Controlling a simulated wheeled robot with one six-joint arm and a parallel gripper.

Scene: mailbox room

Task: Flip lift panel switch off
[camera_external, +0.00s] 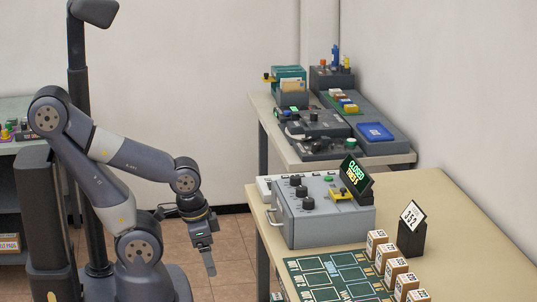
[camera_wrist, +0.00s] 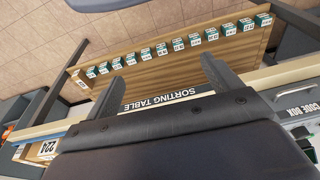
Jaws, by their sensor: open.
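No switch that I can surely call the lift panel switch shows in either view. A grey control box (camera_external: 328,226) with black knobs, a green button and a yellow part stands on the near table. Other grey control units (camera_external: 312,122) sit on the back table; their small controls are too small to tell apart. My gripper (camera_external: 210,270) hangs pointing down, left of the near table and apart from the grey box. In the wrist view its two fingers (camera_wrist: 162,60) are spread with nothing between them.
The near table (camera_external: 455,225) also holds a green board (camera_external: 335,275), several small labelled boxes (camera_external: 396,271) and a black number stand (camera_external: 411,238). A blue tray (camera_external: 375,131) lies on the back table. The wrist view shows a sorting table edge (camera_wrist: 125,106). Tiled floor is open beneath my arm.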

